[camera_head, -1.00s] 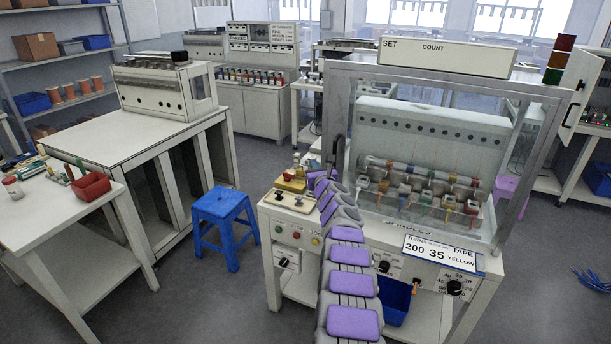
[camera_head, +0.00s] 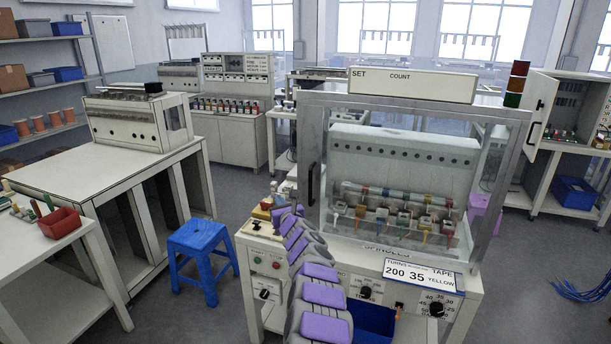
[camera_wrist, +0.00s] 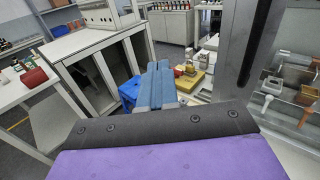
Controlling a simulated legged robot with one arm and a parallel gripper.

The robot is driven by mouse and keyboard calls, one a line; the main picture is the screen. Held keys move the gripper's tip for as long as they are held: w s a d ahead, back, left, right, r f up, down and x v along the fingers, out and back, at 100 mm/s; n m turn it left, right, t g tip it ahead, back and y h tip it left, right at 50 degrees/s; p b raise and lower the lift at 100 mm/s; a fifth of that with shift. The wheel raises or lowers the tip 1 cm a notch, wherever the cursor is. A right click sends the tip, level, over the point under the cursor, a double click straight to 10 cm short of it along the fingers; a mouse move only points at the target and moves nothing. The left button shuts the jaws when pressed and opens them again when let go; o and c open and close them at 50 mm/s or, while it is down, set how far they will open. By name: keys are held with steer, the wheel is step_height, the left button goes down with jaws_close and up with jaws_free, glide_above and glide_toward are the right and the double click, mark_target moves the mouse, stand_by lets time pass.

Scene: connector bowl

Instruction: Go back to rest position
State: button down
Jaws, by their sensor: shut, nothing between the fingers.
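My arm with purple pads reaches up from the bottom of the head view, in front of the left part of a white winding machine (camera_head: 390,155). In the head view I cannot make out my fingertips at its far end. In the wrist view my gripper (camera_wrist: 158,68) shows as two blue fingers lying side by side, closed with nothing between them. The fingers point toward the gap between the bench and the machine. A yellow block (camera_wrist: 187,82) with a small fixture sits just right of the fingers. Nothing is held.
A blue stool (camera_head: 202,245) stands left of the machine. A white bench (camera_head: 85,185) and a side table with a red bin (camera_head: 60,222) are at the left. A blue bin (camera_head: 373,322) sits low on the machine front.

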steer(key=s+a+r+n+g+y, duration=0.3)
steer(key=s+r+n, duration=0.3)
steer(key=s, duration=0.1)
steer(key=s+a+r+n+g+y, duration=0.3)
steer(key=s+a+r+n+y, duration=0.1)
steer(key=s+r+n, duration=0.15)
steer(key=s+d+r+n+g, duration=0.1)
steer(key=s+r+n+g, duration=0.3)
steer(key=s, duration=0.6)
steer(key=s+d+n+g, duration=0.1)
steer(key=s+n+g, duration=0.2)
steer(key=s+n, duration=0.45)
steer(key=s+d+f+n+g+h, duration=0.1)
steer(key=s+d+f+h, duration=0.4)
steer(key=s+d, duration=0.7)
steer(key=s+d+f+n+g+h, duration=0.2)
steer(key=s+d+f+h, duration=0.3)
steer(key=s+d, duration=0.7)
steer(key=s+d+f+n+g+h, duration=0.1)
steer(key=s+d+f+n+h, duration=0.3)
steer(key=s+d+f, duration=0.3)
steer(key=s+d+h, duration=0.1)
steer(key=s+d, duration=0.4)
steer(key=s, duration=0.3)
steer(key=shift+f+g, duration=0.15)
steer(key=shift+g, duration=0.15)
steer(key=shift+w+d, duration=0.1)
